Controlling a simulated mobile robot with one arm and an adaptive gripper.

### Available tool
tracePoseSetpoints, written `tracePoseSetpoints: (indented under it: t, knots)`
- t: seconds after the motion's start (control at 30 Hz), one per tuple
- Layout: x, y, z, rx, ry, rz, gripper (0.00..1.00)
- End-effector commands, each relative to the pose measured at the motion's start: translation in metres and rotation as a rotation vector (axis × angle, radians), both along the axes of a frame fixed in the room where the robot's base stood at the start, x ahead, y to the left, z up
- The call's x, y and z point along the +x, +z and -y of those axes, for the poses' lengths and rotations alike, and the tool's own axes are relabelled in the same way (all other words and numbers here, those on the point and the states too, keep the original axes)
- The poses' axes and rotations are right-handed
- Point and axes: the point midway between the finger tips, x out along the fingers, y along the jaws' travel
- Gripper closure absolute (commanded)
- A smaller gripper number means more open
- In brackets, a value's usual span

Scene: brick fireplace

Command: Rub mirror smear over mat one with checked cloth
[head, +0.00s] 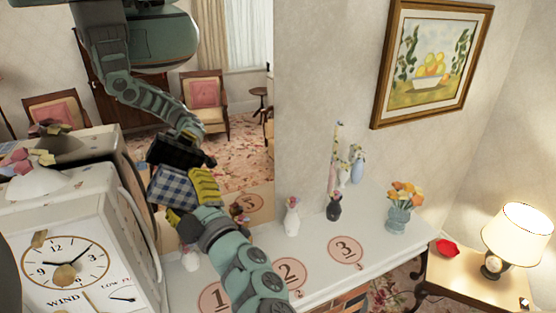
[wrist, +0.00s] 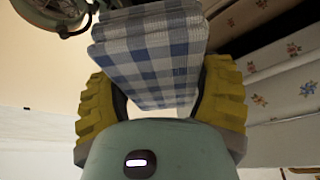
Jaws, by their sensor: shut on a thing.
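The blue-and-white checked cloth (head: 171,188) is in my gripper (head: 190,197), which has yellow finger pads. In the wrist view the cloth (wrist: 150,55) is folded in layers between the two yellow fingers (wrist: 160,95). The gripper is at the mirror (head: 238,150), with a reflection of my arm just above it. I cannot tell whether the cloth touches the glass. Mat one (head: 212,298) is a pink disc on the white mantel shelf, partly hidden by my arm. I cannot make out the smear.
Mats two (head: 290,272) and three (head: 345,250) lie rightward along the shelf. A white vase (head: 292,218), a dark vase (head: 334,207) and a flower vase (head: 398,221) stand at the back. A large white clock (head: 66,262) blocks the left. A lamp (head: 517,235) stands right.

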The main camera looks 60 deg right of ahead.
Motion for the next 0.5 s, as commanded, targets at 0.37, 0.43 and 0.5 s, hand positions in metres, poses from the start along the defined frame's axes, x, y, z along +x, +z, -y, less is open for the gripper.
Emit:
tracePoseSetpoints:
  t: [0.37, 0.43, 0.5]
  knots:
    - [-0.0089, -0.0004, -0.0035, 0.001, -0.006, 0.001, 0.63]
    - [-0.0089, -0.0003, -0.0036, 0.001, -0.006, 0.000, 0.63]
    - [-0.0101, 0.0001, -0.0042, 0.002, -0.006, -0.001, 0.63]
